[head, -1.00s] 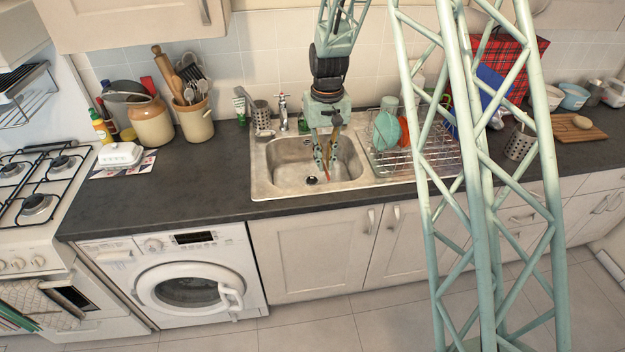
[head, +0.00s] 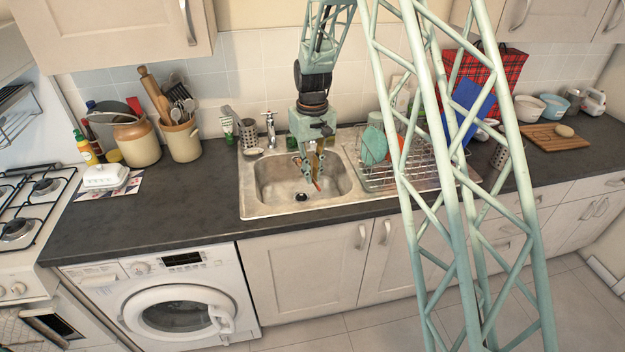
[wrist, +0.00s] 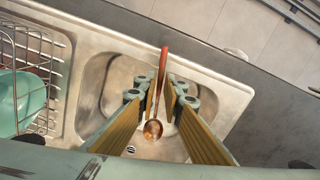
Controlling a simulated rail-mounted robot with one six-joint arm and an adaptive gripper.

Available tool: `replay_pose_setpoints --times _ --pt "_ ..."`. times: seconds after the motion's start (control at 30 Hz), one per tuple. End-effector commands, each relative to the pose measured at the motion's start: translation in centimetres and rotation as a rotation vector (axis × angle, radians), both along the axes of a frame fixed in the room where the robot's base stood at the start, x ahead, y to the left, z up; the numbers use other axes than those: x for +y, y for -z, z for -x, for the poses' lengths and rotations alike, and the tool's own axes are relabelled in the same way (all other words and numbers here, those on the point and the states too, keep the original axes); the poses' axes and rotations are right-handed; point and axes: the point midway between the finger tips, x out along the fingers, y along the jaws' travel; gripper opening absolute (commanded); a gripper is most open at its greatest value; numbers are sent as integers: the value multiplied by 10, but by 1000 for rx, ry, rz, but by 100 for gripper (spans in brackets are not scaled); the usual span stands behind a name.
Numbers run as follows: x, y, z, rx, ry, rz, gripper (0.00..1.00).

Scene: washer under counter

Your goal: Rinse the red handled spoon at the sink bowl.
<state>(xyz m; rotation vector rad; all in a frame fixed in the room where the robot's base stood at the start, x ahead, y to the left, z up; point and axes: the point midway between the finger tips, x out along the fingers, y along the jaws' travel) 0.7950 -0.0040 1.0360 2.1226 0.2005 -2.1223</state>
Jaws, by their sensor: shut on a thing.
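The red handled spoon (wrist: 154,128) is between my gripper's fingers (wrist: 162,100) in the wrist view. Its red handle points to the top of that picture and its round bowl end hangs near the drain side. My gripper (head: 312,172) is shut on the spoon over the sink bowl (head: 275,185). In the head view only a short red part of the spoon (head: 317,186) shows below the fingertips. The tap (head: 270,130) stands behind the sink bowl, to the left of my gripper. I cannot tell whether water runs.
A wire dish rack (head: 376,180) with plates stands on the drainer right of the bowl. A perforated metal holder (head: 248,133) stands at the sink's back left corner.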

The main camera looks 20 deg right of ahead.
Motion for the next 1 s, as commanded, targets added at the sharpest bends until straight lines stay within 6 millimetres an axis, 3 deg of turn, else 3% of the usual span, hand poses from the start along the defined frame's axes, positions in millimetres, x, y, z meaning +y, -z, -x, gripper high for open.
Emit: replay_pose_setpoints --times 1.0 --pt "-21 31 -117 -1 -806 1 0"
